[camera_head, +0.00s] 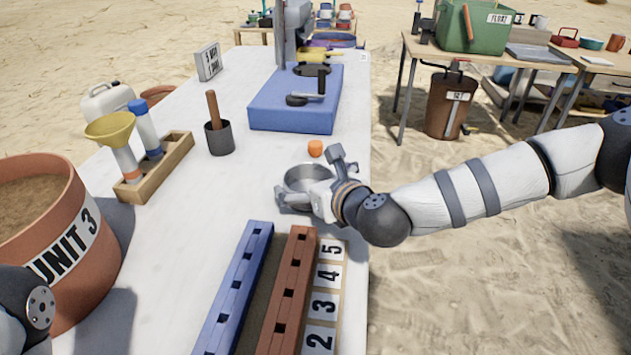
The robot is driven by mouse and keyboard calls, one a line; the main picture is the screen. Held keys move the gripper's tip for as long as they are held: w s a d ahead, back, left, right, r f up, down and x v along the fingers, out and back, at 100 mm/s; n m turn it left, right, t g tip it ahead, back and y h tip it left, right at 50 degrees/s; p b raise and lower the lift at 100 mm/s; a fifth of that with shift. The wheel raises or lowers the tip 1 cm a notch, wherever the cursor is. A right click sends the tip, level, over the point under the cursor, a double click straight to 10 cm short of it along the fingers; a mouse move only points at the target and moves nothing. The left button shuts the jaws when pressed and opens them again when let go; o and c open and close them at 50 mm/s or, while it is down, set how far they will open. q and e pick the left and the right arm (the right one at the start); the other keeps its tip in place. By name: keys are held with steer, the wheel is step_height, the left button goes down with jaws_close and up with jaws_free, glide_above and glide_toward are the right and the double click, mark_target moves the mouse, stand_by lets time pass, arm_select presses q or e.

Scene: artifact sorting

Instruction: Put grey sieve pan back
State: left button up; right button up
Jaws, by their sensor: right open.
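The grey sieve pan (305,172) is a round, shallow metal pan on the white table (205,270), near its right edge. My right gripper (309,178) comes in from the right and is at the pan, its fingers spread with one toward the far side and one toward the near left. The gripper hides the pan's near right part, and I cannot tell whether the fingers touch it. Of my left arm only a dark joint shows at the lower left; its gripper is out of view.
An orange cap (315,148) lies just beyond the pan. Blue (236,290) and brown (289,290) slotted rails stand nearer, beside number cards (328,275). A mortar (219,139), wooden rack (165,176), blue block (297,110) and UNIT 3 bucket (95,265) are around. The table's middle is clear.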

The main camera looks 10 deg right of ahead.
steer(key=v, duration=0.6)
steer(key=p+v, duration=0.1)
steer(key=v, duration=0.4)
steer(key=shift+s+d+r, duration=0.1)
steer(key=shift+s+r, duration=0.15)
steer(key=shift+r, duration=0.1)
steer(key=shift+s, duration=0.25)
steer(key=shift+f, duration=0.1)
